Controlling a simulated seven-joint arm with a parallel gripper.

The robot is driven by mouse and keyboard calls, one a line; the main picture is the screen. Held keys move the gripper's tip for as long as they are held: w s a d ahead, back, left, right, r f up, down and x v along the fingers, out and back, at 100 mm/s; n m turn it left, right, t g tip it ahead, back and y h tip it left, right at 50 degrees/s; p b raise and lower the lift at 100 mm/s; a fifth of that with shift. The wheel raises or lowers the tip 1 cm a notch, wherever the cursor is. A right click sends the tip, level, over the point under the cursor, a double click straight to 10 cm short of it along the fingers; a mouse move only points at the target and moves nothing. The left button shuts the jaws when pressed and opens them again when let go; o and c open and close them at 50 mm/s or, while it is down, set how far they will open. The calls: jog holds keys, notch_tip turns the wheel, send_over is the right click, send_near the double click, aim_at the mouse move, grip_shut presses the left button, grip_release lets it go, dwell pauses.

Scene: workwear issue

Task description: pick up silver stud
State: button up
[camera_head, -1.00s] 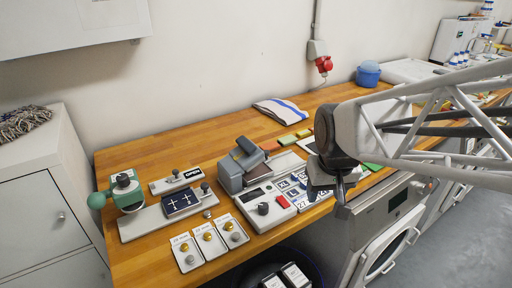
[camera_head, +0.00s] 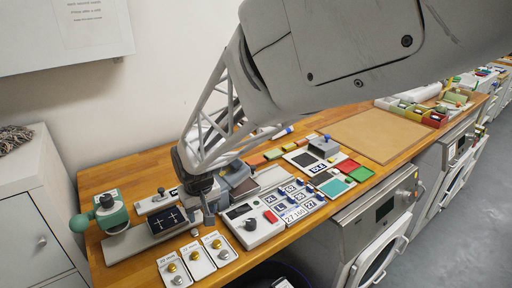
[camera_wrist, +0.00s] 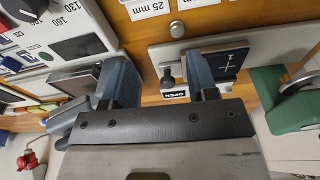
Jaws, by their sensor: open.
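A loose silver stud (camera_wrist: 177,29) shows in the wrist view on the wood, between the size cards and the edge of the grey base plate. More silver studs sit on the cards, one on the right card (camera_head: 223,255) below a gold stud.
The size cards (camera_head: 195,257) lie at the front edge. A grey base plate (camera_head: 125,245) with a green press (camera_head: 112,213) stands left. A dial panel (camera_head: 252,226) stands right. A brown board (camera_head: 375,130) lies farther right.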

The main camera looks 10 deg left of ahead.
aim_at(194, 231)
jog(key=shift+s+a+f, duration=0.15)
jog(key=shift+a+f, duration=0.15)
jog(key=shift+a, duration=0.3)
jog(key=shift+s+a+f, duration=0.1)
jog(key=shift+a+f, duration=0.15)
jog(key=shift+a, duration=0.35)
jog(key=shift+w+a+f, duration=0.1)
jog(key=shift+w+f, duration=0.05)
jog(key=shift+f, duration=1.15)
jog(key=shift+w+a+f, duration=0.1)
jog(key=shift+a+f, duration=0.05)
jog(key=shift+f, duration=0.7)
jog(key=shift+w+a+f, duration=0.1)
jog(key=shift+a+f, duration=0.05)
jog(key=shift+f, duration=0.7)
jog(key=shift+w+a+f, duration=0.1)
jog(key=shift+a+f, duration=0.05)
jog(key=shift+f, duration=0.7)
jog(key=shift+c, duration=0.4)
grip_shut()
